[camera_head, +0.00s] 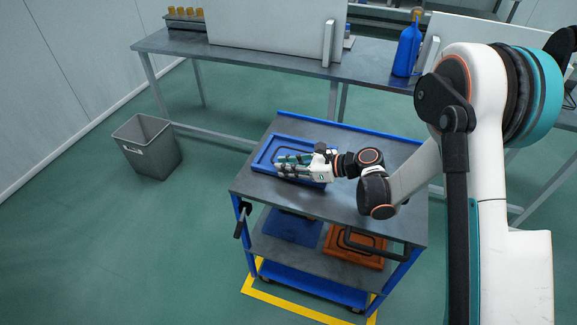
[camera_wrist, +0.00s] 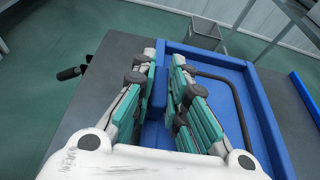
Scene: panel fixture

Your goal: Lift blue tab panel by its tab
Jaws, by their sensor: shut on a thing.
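The blue tab panel (camera_head: 262,157) is a shallow blue tray-like piece with a raised rim and a dark looped bar. It is at the top of the cart; I cannot tell whether it touches the surface. It also fills the middle right of the wrist view (camera_wrist: 262,112). My gripper (camera_head: 282,165) reaches over the panel from the right. In the wrist view my gripper (camera_wrist: 164,62) has its teal-padded fingers on both sides of a blue edge part at the panel's left side, shut on it. The fingers partly hide the held part, so the tab's shape is unclear.
The cart's grey top (camera_head: 375,155) has bare room to the right. Its lower shelf holds another blue panel (camera_head: 292,226) and an orange panel (camera_head: 354,246). A workbench (camera_head: 165,42) with a blue bottle (camera_head: 406,52) stands behind. A grey bin (camera_head: 147,146) is on the floor.

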